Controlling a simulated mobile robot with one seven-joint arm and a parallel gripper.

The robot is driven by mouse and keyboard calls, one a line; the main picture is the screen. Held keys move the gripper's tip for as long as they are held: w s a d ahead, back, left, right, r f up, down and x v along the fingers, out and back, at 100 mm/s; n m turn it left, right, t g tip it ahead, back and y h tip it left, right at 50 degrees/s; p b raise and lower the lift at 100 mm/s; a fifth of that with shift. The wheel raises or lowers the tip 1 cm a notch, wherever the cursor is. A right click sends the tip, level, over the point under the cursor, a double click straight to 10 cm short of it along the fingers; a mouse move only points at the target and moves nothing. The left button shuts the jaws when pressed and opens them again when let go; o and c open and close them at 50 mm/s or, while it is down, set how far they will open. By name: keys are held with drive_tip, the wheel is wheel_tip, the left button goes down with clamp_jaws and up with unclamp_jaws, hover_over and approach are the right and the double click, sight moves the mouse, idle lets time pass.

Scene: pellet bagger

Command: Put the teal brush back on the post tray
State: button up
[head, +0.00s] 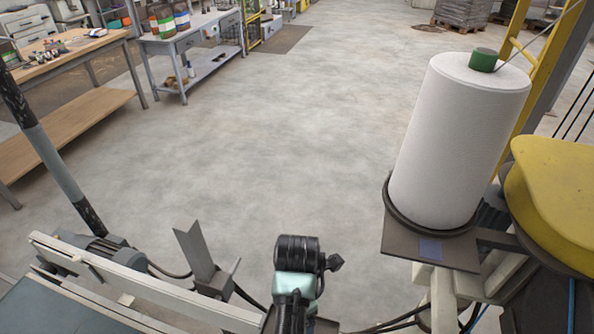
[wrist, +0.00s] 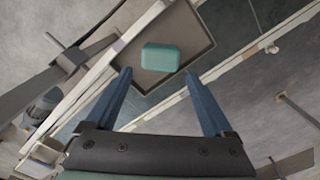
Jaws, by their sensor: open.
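The teal brush (wrist: 163,57) shows in the wrist view as a small rounded teal block. It appears to lie on the post tray (wrist: 172,24), a dark square plate with a raised lighter rim. My gripper (wrist: 158,72) has its two blue fingers spread apart, with nothing between them. The brush is just beyond the fingertips, roughly centred between them. I cannot tell the exact height gap. In the head view my arm hides the brush and most of the tray area, and my fingers do not show.
A pale machine rail (head: 140,282) and grey bracket (head: 200,258) stand left of my arm. A large white roll (head: 460,140) stands on a plate at right, beside a yellow cover (head: 555,195). Benches (head: 75,65) line the far left. The middle floor is clear.

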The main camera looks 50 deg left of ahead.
wheel_tip(320, 180, up, 6)
drive_tip(key=shift+f+p, duration=0.25)
drive_tip(key=shift+p, duration=0.4)
drive_tip(key=shift+s+f, duration=0.1)
drive_tip(key=shift+s, duration=0.05)
